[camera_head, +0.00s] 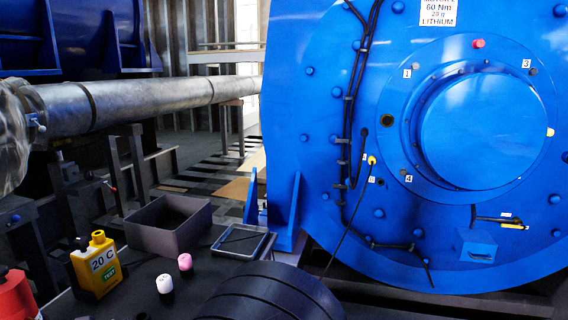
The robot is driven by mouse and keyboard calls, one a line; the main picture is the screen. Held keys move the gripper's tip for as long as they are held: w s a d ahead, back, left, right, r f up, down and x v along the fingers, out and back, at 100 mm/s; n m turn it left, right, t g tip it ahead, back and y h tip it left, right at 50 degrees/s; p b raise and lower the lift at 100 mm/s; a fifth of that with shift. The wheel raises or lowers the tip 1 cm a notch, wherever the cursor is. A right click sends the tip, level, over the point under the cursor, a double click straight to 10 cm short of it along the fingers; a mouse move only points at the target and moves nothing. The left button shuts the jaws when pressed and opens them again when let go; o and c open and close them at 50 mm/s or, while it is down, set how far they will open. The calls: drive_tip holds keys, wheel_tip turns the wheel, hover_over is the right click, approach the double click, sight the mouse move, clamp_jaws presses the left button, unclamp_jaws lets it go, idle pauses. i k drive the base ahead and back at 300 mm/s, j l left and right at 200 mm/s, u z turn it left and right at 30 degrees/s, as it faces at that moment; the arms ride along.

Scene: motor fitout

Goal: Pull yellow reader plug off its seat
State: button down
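The small yellow reader plug (372,160) sits on the blue motor's front face (310,130), left of the round central cover. A thin black cable runs from it down and to the left, then passes out of sight behind a dark ridged round shape at the bottom. A yellow handheld reader (97,265) with a "20 C" display and a green "TEST" label stands at the lower left. My gripper is not in view, and nothing is seen touching the plug.
Black cables (350,110) are clipped down the motor face left of the plug. A grey open bin (168,228), a flat framed tray (243,243), and pink (185,262) and white (164,284) capped pieces are on the dark bench. The dark ridged shape (268,292) fills the bottom middle.

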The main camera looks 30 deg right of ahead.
sight(372, 159)
drive_tip(key=i+z, duration=0.15)
drive_tip(key=z, duration=0.35)
drive_tip(key=i+z, duration=0.15)
drive_tip(key=z, duration=0.3)
drive_tip(key=i+z, duration=0.2)
drive_tip(key=z, duration=0.3)
